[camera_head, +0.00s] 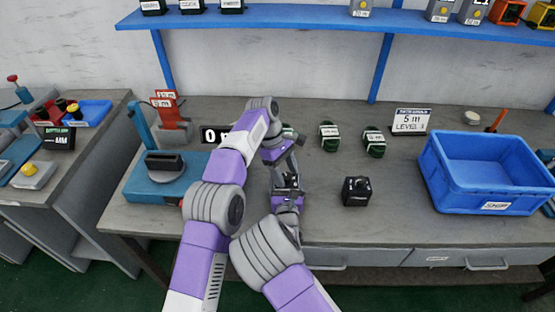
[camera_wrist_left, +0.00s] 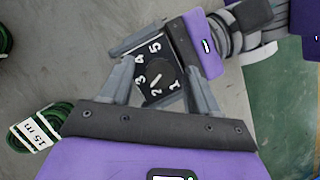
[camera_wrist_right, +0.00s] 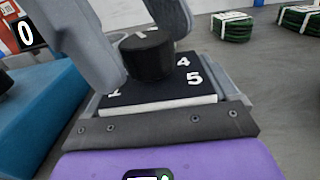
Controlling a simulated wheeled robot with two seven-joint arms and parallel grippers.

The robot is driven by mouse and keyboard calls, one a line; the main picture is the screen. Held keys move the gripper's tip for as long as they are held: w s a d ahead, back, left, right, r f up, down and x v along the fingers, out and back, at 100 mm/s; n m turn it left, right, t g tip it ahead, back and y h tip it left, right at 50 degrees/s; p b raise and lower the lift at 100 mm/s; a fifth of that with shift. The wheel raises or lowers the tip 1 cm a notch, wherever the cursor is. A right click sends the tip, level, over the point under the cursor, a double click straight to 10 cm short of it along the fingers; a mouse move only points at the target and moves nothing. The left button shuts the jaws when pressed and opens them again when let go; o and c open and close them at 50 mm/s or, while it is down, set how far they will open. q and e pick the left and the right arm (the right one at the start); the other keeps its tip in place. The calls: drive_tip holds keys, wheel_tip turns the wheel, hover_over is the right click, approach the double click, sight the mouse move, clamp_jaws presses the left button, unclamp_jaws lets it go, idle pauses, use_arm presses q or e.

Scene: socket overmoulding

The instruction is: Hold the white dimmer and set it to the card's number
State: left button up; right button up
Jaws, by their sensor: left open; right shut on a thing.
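The white dimmer (camera_wrist_right: 170,106) has a pale body and a black face numbered 1 to 5; its face also shows in the left wrist view (camera_wrist_left: 149,66). My right gripper (camera_wrist_right: 163,92) is shut on its sides. My left gripper (camera_wrist_left: 160,76) is open, its fingers either side of the black knob (camera_wrist_right: 148,58). The knob has a white pointer mark; which number it meets is unclear. In the head view, my left gripper (camera_head: 284,160) is above my right gripper (camera_head: 287,182), and they mostly hide the dimmer. The card (camera_head: 411,121) reads "5 m" and "LEVEL", apparently 1.
A black dimmer (camera_head: 357,191) stands on the bench right of my grippers. Green cable coils (camera_head: 329,137) lie behind it. A blue crate (camera_head: 430,170) is at right, a blue-green machine (camera_head: 150,185) at left. A blue shelf (camera_head: 300,14) spans the back.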

use_arm(q)
drive_tip(key=n+t, duration=0.1)
drive_tip(key=n, duration=0.3)
drive_tip(key=shift+s+h, duration=0.15)
drive_tip(key=shift+h, duration=0.15)
drive_tip(key=n+t, duration=0.1)
drive_tip(key=n, duration=0.2)
drive_tip(key=shift+s+n+t, duration=0.1)
drive_tip(key=shift+n+t, duration=0.3)
drive_tip(key=n+t, duration=0.1)
drive_tip(key=n, duration=0.2)
drive_tip(key=shift+s+n, duration=0.1)
drive_tip(key=shift+n, duration=0.3)
drive_tip(key=n+t, duration=0.1)
drive_tip(key=n, duration=0.1)
drive_tip(key=n+y, duration=0.1)
drive_tip(key=n, duration=0.1)
drive_tip(key=shift+s+d+n+t, duration=0.1)
drive_tip(key=shift+n+t, duration=0.2)
drive_tip(key=shift+t, duration=0.1)
drive_tip(key=v, duration=1.2)
